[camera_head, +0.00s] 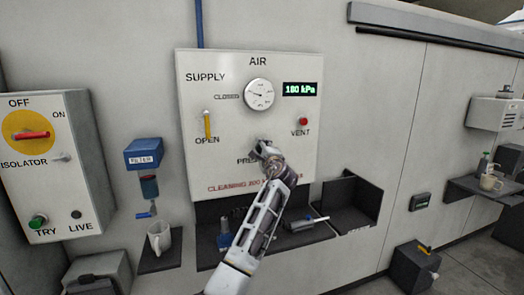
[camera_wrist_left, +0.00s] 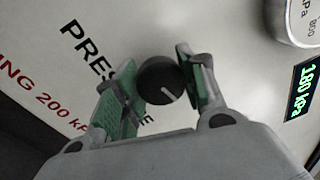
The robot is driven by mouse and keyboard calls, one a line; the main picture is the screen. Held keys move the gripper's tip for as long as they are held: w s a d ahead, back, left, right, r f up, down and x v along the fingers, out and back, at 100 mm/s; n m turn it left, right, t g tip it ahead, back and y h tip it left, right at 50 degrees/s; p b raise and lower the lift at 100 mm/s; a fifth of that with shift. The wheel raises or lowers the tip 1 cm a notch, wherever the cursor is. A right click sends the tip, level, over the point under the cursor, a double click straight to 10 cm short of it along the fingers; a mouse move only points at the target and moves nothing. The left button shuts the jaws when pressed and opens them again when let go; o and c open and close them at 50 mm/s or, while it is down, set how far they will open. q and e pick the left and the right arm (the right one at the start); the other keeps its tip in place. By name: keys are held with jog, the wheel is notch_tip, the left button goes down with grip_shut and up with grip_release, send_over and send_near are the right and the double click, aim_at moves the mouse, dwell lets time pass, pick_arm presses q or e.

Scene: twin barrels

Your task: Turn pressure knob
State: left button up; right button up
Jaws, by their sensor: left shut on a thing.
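The pressure knob (camera_wrist_left: 160,80) is round and black with a pale pointer line, on the white AIR panel (camera_head: 225,70). In the left wrist view it sits between the two green-padded fingers of my left gripper (camera_head: 260,149), which is shut on it. The digital display (camera_head: 300,89) reads 180 kPa and shows in the left wrist view (camera_wrist_left: 304,90) too. A round dial gauge (camera_head: 259,94) is to its left. My right gripper is not in view.
A yellow supply lever (camera_head: 208,124) and a red vent button (camera_head: 303,121) are on the panel above the knob. Below are dark open bins (camera_head: 352,200).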

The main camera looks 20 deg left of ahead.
pick_arm(q)
jog(key=o, duration=1.1)
jog(key=shift+c, duration=0.2)
jog(key=v, duration=1.2)
